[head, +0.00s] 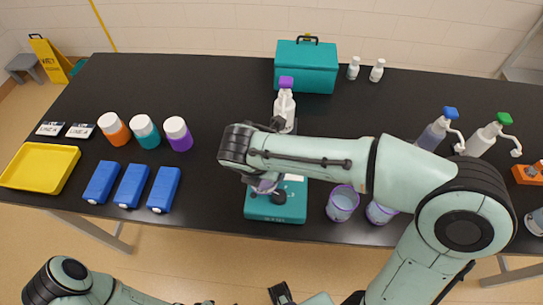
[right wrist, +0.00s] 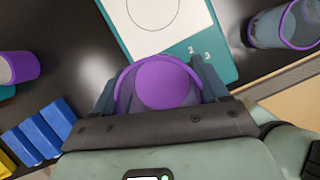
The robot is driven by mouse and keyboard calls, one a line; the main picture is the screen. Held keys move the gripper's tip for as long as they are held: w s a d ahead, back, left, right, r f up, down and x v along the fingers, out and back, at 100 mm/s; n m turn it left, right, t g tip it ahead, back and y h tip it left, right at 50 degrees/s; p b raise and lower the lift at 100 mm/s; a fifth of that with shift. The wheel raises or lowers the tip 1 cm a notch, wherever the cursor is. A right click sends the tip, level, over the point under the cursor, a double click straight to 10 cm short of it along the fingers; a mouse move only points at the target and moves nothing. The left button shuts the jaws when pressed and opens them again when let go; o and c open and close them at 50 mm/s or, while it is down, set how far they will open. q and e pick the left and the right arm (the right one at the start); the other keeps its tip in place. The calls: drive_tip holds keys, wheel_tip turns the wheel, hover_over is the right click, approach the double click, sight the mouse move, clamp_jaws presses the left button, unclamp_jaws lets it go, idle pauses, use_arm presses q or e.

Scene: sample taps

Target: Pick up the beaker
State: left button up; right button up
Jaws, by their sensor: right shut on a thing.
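A clear beaker with a purple rim (right wrist: 165,82) sits between the fingers of my right gripper (right wrist: 155,88), which is shut on it. In the head view the same beaker (head: 264,186) shows only partly under my right gripper, at the near part of the table. It appears over or beside a teal device (head: 262,213) with a pale top plate. Whether the beaker touches anything below is hidden.
Two more purple-rimmed beakers (head: 342,203) (head: 379,213) stand right of the device. Pump bottles (head: 480,142) are farther right. Several blue blocks (head: 131,186), capped jars (head: 145,133) and a yellow tray (head: 42,150) lie left. A teal box (head: 306,70) stands behind.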

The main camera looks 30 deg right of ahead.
drive_tip(key=shift+s+a+b, duration=0.15)
drive_tip(key=shift+s+a, duration=1.05)
drive_tip(key=shift+a, duration=0.2)
drive_tip(key=shift+s+a+b, duration=0.15)
drive_tip(key=shift+s+a, duration=1)
drive_tip(key=shift+a, duration=0.2)
